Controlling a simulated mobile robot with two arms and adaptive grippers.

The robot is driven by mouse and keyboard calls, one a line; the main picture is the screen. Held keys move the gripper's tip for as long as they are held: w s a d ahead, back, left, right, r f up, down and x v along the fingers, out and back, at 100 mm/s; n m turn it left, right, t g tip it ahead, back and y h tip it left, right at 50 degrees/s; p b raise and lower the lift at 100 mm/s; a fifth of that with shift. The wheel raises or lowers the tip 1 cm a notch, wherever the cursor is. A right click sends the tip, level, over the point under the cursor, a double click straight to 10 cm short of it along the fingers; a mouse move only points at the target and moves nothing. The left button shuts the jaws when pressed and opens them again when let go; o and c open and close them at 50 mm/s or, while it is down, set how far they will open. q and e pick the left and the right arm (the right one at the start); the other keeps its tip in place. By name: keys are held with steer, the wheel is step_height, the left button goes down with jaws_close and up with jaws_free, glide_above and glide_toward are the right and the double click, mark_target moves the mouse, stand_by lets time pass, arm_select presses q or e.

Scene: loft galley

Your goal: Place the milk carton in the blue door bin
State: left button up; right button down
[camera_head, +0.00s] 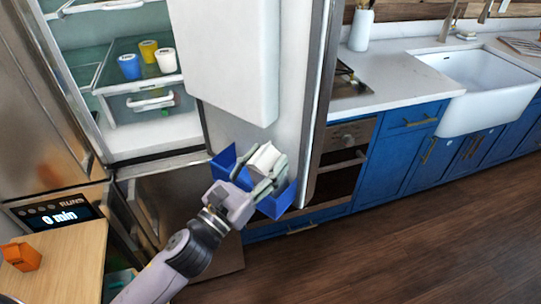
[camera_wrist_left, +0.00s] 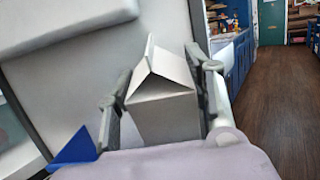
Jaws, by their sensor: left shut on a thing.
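The milk carton (camera_wrist_left: 160,100) is white with a gabled top. My left gripper (camera_head: 262,172) is shut on it, with a finger on each side in the left wrist view. In the head view the carton (camera_head: 264,158) is partly hidden by the gripper. The blue door bin (camera_head: 277,203) is on the lower inside of the open fridge door, and its ends show to either side of the gripper. The carton is at the bin, its top above the rim. Its base is hidden, so I cannot tell whether it rests on the bin floor. My right gripper is not in view.
The open fridge door (camera_head: 312,100) stands beside the bin, with a white upper door compartment (camera_head: 232,60) above it. Blue, yellow and white cups stand on a fridge shelf (camera_head: 118,78). A wooden surface with an orange object (camera_head: 22,257) is at lower left.

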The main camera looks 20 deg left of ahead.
arm_select(q)
steer(key=w+g+p, duration=0.1)
steer(key=p, duration=0.1)
steer(key=r+g+p, duration=0.1)
steer(key=p, duration=0.1)
steer(key=shift+w+d+r+y+p, duration=0.2)
steer(key=shift+w+d+y+p, duration=0.1)
steer(key=shift+w+y+p, duration=0.1)
step_height(320, 180, down, 2)
steer(key=shift+w+f+g, duration=0.1)
steer(key=shift+f+g, duration=0.15)
steer(key=shift+g, duration=0.05)
steer(key=shift+f, duration=0.1)
steer(key=o, duration=1.2)
steer(key=shift+f, duration=0.1)
steer(key=o, duration=0.4)
